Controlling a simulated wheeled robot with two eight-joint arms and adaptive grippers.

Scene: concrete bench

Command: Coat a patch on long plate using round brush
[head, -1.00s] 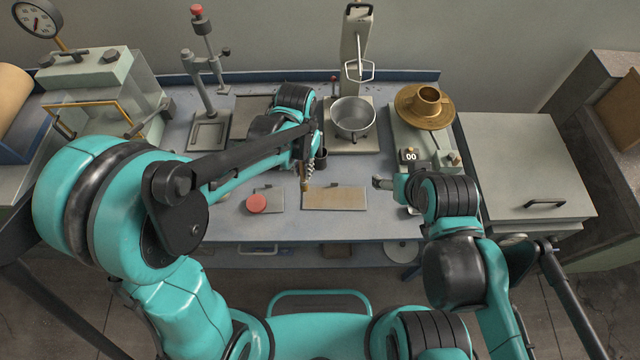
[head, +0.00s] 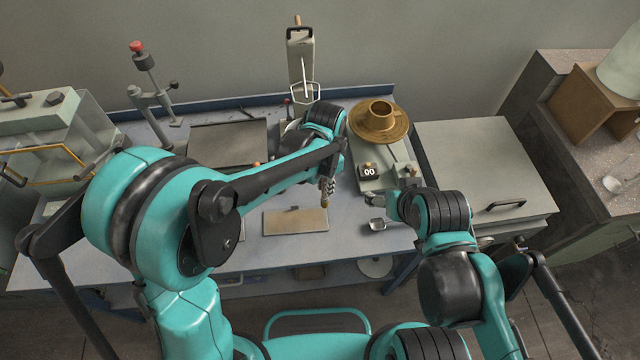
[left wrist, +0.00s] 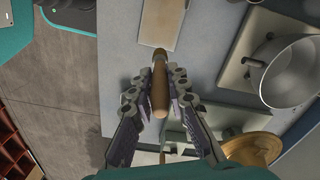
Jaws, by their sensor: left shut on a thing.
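The long plate (head: 296,221), a flat tan strip, lies on the blue-grey bench. It also shows at the top of the left wrist view (left wrist: 163,20). My left gripper (head: 328,181) is shut on the round brush (left wrist: 160,85), whose wooden handle lies between the fingers in the left wrist view. The brush's lower end (head: 325,201) is at the plate's right end; I cannot tell whether it touches. The bristles are not clear. My right gripper (head: 392,207) is low over the bench, right of the plate; its fingers are too small to read.
A small metal cup (head: 377,225) sits beside my right gripper. A metal pan (left wrist: 292,72) shows in the left wrist view. A grey cabinet (head: 480,160) stands at right.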

